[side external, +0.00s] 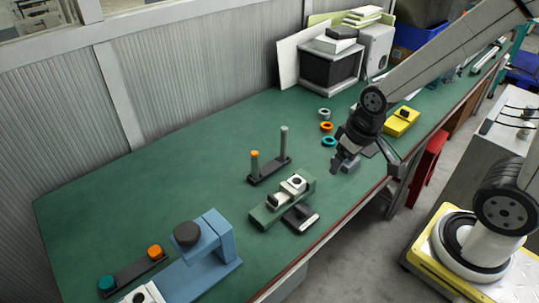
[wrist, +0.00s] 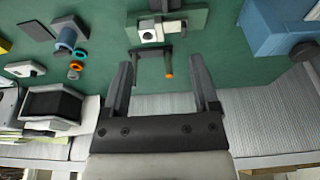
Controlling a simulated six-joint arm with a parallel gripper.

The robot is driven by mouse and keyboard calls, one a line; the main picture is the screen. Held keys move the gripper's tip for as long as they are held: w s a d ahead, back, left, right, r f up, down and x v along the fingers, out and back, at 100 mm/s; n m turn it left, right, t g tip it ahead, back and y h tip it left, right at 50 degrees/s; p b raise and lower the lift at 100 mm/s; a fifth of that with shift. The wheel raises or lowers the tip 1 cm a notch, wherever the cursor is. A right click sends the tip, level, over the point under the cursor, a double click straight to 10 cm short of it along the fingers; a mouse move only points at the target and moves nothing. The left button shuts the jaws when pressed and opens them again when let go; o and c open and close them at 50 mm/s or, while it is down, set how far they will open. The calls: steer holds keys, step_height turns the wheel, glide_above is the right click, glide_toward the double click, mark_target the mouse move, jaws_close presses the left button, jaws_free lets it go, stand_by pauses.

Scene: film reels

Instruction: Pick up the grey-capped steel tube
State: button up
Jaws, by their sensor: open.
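The grey-capped steel tube (side external: 284,142) stands upright at the right end of a small dark two-post rack (side external: 270,172) on the green bench. A shorter tube with an orange cap (side external: 254,160) stands at the rack's left end. My gripper (side external: 345,163) is open and empty, above the bench to the right of the rack and apart from it. In the wrist view, the open fingers (wrist: 160,62) flank the picture of the rack (wrist: 152,50), with the orange cap (wrist: 168,74) at its right.
A green fixture with a white block (side external: 285,198) stands in front of the rack. A blue machine (side external: 205,250) is at the front left. Several coloured rings (side external: 326,127) lie behind my gripper, and a yellow box (side external: 401,121) sits to its right. The bench's left middle is clear.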

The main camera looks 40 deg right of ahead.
steer(key=shift+w+v, duration=0.45)
steer(key=shift+v, duration=1.6)
steer(key=m+t+y, duration=0.7)
steer(key=m+t, duration=0.2)
steer(key=m, duration=2)
glide_above(284, 130)
steer(key=s+d, duration=0.4)
step_height(284, 130, down, 21)
steer(key=shift+y, duration=0.3)
steer(key=shift+w+a+r, duration=0.1)
steer(key=shift+x, duration=1.2)
steer(key=shift+a, duration=0.1)
